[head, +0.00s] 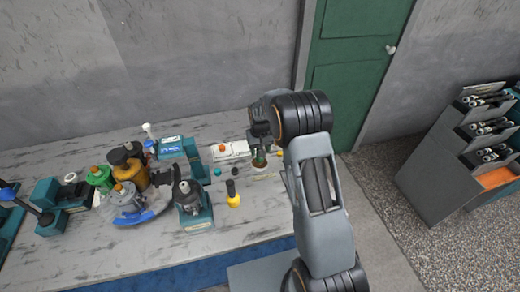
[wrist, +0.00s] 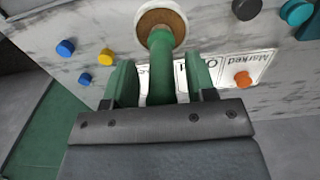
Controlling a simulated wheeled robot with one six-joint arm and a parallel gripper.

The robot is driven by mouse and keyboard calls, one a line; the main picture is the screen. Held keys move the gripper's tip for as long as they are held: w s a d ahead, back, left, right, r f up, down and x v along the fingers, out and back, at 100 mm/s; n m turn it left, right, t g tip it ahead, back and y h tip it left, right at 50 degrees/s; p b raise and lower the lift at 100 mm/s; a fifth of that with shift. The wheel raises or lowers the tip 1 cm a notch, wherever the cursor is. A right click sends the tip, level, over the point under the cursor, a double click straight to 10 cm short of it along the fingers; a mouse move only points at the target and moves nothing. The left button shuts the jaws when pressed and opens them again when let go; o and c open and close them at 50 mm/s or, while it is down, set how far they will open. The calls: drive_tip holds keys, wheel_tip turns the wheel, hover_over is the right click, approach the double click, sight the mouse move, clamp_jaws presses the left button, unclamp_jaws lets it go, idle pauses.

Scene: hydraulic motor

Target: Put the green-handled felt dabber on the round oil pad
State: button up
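The green-handled felt dabber (wrist: 162,78) stands between the two fingers of my gripper (wrist: 161,82) in the wrist view. A gap shows on each side of the handle, so the fingers are open around it, not touching. Its tan lower end meets the brown middle of the round oil pad (wrist: 143,20), which has a pale rim. In the head view the dabber (head: 259,155) is upright under my gripper (head: 260,143), at the pad (head: 258,165). The exact contact under the dabber is partly hidden.
A white label sheet (wrist: 255,68) lies beside the pad, with an orange cap (wrist: 243,80) on it. Blue, yellow, grey and teal caps lie around. A yellow-based bottle (head: 233,199), a teal fixture (head: 194,205) and motor parts stand to the left on the bench.

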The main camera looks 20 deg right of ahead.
drive_tip(key=shift+r, duration=0.1)
wheel_tip(320, 180, up, 12)
drive_tip(key=shift+f+b, duration=0.15)
drive_tip(key=shift+b, duration=0.7)
drive_tip(key=s+r+t, duration=0.1)
drive_tip(key=s+r, duration=0.3)
drive_tip(key=s, duration=0.5)
drive_tip(key=s+r+t, duration=0.2)
drive_tip(key=s+r, duration=0.3)
drive_tip(key=s, duration=0.4)
drive_tip(key=s+f+t, duration=0.1)
drive_tip(key=s+f, duration=0.1)
drive_tip(key=s, duration=0.6)
drive_tip(key=shift+f, duration=0.15)
drive_tip(key=shift+s, duration=0.1)
